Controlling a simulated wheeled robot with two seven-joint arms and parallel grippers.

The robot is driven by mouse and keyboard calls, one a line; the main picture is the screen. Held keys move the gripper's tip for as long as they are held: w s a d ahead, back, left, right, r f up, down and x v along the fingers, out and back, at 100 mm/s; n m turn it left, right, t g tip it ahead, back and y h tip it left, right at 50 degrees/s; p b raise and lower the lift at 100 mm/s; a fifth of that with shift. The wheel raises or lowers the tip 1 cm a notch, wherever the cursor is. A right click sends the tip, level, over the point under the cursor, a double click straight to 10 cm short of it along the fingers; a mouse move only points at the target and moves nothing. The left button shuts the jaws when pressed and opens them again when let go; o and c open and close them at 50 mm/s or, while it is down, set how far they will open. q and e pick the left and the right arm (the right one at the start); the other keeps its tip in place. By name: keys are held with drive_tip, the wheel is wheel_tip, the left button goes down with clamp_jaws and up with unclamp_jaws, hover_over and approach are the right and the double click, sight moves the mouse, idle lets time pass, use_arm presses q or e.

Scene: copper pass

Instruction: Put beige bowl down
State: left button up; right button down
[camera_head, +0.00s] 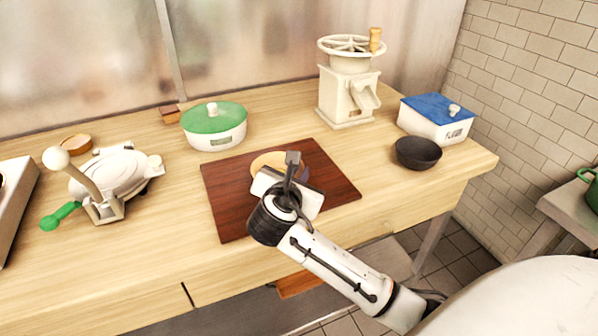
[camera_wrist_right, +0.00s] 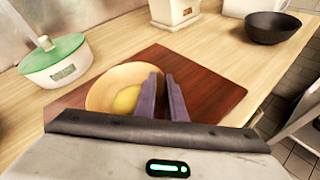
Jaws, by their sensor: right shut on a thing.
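The beige bowl (camera_wrist_right: 107,90) shows in the right wrist view over the dark red-brown board, with something yellow inside it. In the head view only part of the beige bowl (camera_head: 268,160) shows behind my gripper. My right gripper (camera_wrist_right: 162,92) is shut on the bowl's right rim. In the head view my right gripper (camera_head: 288,172) is above the middle of the board (camera_head: 228,213). I cannot tell whether the bowl touches the board. My left gripper is not in view.
A green-lidded pot (camera_head: 214,126) stands behind the board's left side. A cream grinder (camera_head: 348,90), a blue-lidded box (camera_head: 437,118) and a dark bowl (camera_head: 417,153) stand to the right. A white press with a lever (camera_head: 108,180) is at the left. The table front is clear.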

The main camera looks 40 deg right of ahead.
drive_tip(key=c, duration=1.8)
unclamp_jaws()
drive_tip(key=shift+r, duration=0.1)
drive_tip(key=v, duration=1.2)
drive_tip(key=shift+s, duration=0.1)
